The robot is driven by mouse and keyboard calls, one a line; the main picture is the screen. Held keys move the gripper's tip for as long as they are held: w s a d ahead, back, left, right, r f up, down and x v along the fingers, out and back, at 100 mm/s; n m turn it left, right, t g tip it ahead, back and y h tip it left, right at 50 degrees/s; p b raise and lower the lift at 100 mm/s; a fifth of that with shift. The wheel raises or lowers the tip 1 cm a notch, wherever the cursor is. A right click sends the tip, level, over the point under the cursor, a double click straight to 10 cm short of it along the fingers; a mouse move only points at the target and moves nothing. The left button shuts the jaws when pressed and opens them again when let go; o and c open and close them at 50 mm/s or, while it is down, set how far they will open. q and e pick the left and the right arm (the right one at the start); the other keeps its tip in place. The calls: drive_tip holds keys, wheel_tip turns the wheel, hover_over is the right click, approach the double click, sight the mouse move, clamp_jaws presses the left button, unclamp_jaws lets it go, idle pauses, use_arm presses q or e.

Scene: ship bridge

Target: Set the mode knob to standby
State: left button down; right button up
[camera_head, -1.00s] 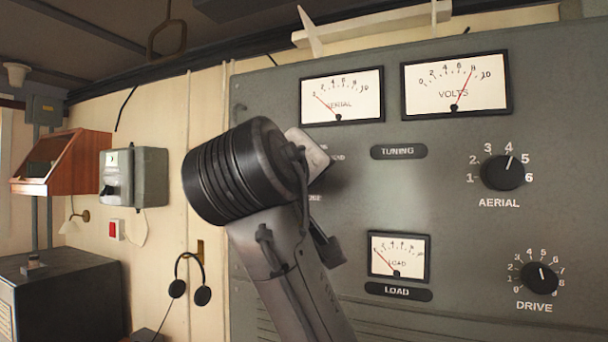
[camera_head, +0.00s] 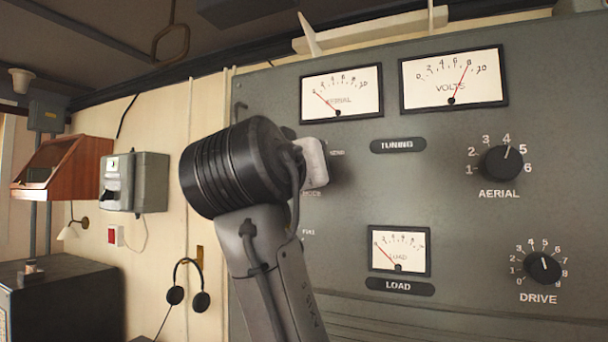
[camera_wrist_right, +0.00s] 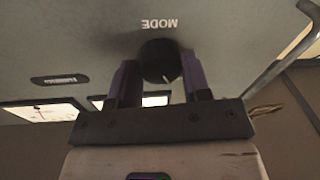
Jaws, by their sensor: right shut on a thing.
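The mode knob (camera_wrist_right: 158,58) is a round black knob under the word MODE, which appears upside down in the right wrist view. A light pointer mark on the knob faces down and slightly right in that view. My right gripper (camera_wrist_right: 159,66) has its purple fingers on either side of the knob, shut on it. In the head view my right arm covers the knob, and the pale gripper body (camera_head: 314,162) shows against the panel. Small position labels (camera_head: 337,153) beside it are partly covered and too small to read surely. My left gripper is not in view.
The grey panel (camera_head: 440,220) carries an AERIAL knob (camera_head: 502,163), a DRIVE knob (camera_head: 544,267) and several meters, including VOLTS (camera_head: 453,79). A headset (camera_head: 188,283) hangs to the left. A bent metal rail (camera_wrist_right: 285,60) runs near the gripper in the wrist view.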

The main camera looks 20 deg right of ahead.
drive_tip(key=shift+a+m, duration=0.1)
drive_tip(key=shift+m, duration=0.6)
drive_tip(key=o, duration=0.9)
drive_tip(key=b+v, duration=0.6)
drive_tip(key=v, duration=0.7)
drive_tip(key=shift+s+a+f, duration=0.1)
drive_tip(key=shift+s+a, duration=0.15)
drive_tip(key=shift+a, duration=0.05)
